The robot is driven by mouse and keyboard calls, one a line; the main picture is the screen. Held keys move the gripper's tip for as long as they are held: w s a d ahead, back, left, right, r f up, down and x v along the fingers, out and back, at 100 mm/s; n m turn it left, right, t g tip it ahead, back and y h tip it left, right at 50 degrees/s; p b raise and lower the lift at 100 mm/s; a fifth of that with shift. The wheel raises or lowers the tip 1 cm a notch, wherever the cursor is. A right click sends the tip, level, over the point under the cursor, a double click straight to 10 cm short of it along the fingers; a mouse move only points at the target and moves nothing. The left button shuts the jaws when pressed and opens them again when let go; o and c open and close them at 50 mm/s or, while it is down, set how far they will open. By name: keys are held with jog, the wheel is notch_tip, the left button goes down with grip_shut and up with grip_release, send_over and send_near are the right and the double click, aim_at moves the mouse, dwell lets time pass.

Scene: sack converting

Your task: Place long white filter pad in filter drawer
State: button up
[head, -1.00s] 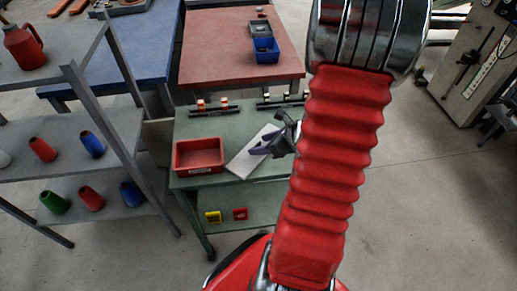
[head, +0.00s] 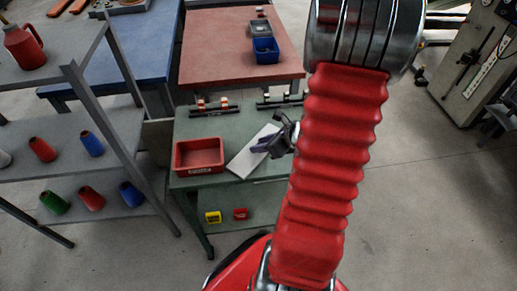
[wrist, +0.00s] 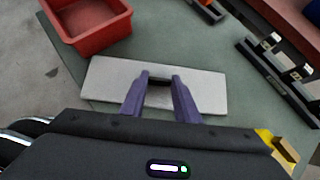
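The long white filter pad (head: 250,152) lies flat on the green table. It also shows in the wrist view (wrist: 105,85), lying crosswise under my fingers. My gripper (wrist: 160,78) is over the pad's middle with its two purple fingers apart. A dark patch shows between the fingertips; I cannot tell whether they touch the pad. In the head view my gripper (head: 263,145) is over the pad's right side. A red open-topped box (head: 199,168) with a small pale label stands left of the pad; I cannot tell whether it is the filter drawer.
The green table (head: 215,126) carries two dark racks (head: 210,110) along its back edge. Its lower shelf holds a yellow block (head: 213,217) and a red block (head: 240,213). A grey shelf (head: 85,122) with coloured cones stands at left. A red table (head: 215,60) with a blue bin (head: 265,50) is behind.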

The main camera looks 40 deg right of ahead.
jog(key=c, duration=0.6)
jog(key=shift+c, duration=0.2)
jog(key=shift+r, duration=0.15)
notch_tip(320, 180, up, 10)
dwell(0.3)
dwell(0.5)
